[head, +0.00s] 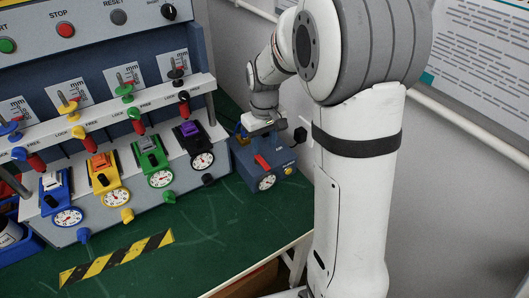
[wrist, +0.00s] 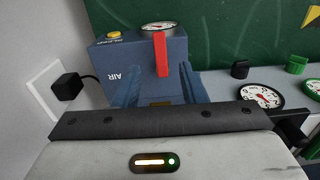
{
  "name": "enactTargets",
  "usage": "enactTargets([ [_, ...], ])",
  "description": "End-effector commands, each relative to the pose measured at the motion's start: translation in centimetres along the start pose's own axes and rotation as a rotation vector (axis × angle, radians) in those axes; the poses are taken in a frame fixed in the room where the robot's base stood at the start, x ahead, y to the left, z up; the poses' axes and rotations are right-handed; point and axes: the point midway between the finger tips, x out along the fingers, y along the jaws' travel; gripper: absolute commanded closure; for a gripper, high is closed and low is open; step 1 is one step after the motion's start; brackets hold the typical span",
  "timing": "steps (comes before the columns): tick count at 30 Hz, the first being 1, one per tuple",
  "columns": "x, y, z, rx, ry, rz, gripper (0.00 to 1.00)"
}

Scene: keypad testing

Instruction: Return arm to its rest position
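My arm stands on the right of the head view, and its end with my gripper (head: 258,125) is just above a blue box marked AIR (head: 277,181). In the wrist view the AIR box (wrist: 148,60) is straight ahead, with a red lever (wrist: 161,54), a round gauge and a yellow button on it. The black bar across my gripper's front fills the lower part of that view.
The test panel with coloured keypad stations and gauges (head: 117,197) stands left of the AIR box. A black plug (wrist: 69,87) with a cable sits on the wall. A striped strip (head: 117,257) lies on the green table (head: 215,225), which is mostly clear in front.

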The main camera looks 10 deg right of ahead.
Motion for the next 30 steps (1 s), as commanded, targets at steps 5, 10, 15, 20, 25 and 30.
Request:
enactTargets([
  [5,-1.5,0.0,0.0,0.0,0.0,0.0,0.62],
  [10,-1.7,0.0,0.0,0.0,-0.001,0.0,0.62],
  [15,-1.6,0.0,0.0,0.0,-0.001,0.0,0.62],
  [20,-1.6,0.0,0.0,0.0,-0.001,0.0,0.62],
  [25,-3.4,-0.6,2.2,0.031,0.026,0.008,0.62],
  [30,-6.2,-1.9,7.3,0.104,0.082,0.021,0.62],
])
